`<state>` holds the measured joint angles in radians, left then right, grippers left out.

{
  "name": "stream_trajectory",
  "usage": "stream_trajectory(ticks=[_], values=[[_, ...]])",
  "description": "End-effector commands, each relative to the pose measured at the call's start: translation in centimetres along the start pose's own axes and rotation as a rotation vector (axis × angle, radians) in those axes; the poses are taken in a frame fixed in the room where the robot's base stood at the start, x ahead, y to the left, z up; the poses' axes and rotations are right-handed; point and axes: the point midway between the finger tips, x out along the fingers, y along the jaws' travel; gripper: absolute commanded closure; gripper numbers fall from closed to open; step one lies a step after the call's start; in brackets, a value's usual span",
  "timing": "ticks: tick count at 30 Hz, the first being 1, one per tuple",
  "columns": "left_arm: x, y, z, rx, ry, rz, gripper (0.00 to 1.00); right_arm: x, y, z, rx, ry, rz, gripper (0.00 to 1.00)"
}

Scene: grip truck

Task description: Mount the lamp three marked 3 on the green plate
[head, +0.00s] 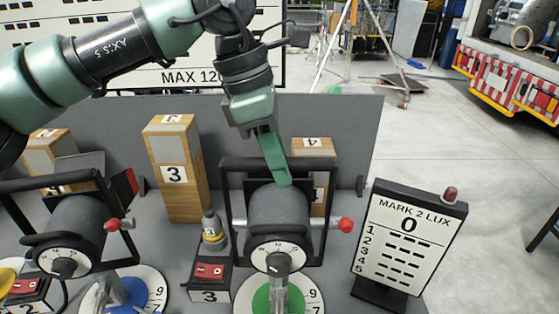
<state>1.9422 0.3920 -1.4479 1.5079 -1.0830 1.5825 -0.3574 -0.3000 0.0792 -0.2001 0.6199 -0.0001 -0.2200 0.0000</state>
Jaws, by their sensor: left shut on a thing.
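A dark grey lamp (285,212) in a black yoke frame, with a dial on its front and a red knob at its right, is above the green plate (266,298). The plate has a white numbered ring and is cut off by the bottom edge. A grey post or spigot shows below the dial, over the green; I cannot tell whether it is seated. My left gripper (277,165) comes down from above, shut on the lamp at its top; the exact grip is partly hidden. I see no number on the lamp itself. My right gripper is not in view.
A switch box marked 3 (210,282) stands left of the green plate. A second lamp (70,225) stands left, near a blue plate (128,295). Wooden blocks (173,170) stand behind. A lux meter (408,237) reading 0 stands right.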

Motion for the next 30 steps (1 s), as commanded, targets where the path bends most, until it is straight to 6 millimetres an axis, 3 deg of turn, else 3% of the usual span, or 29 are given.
stream_trajectory(ticks=[30], values=[[2.8,0.1,-0.8,0.001,-0.005,0.003,1.00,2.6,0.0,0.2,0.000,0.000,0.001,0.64]])
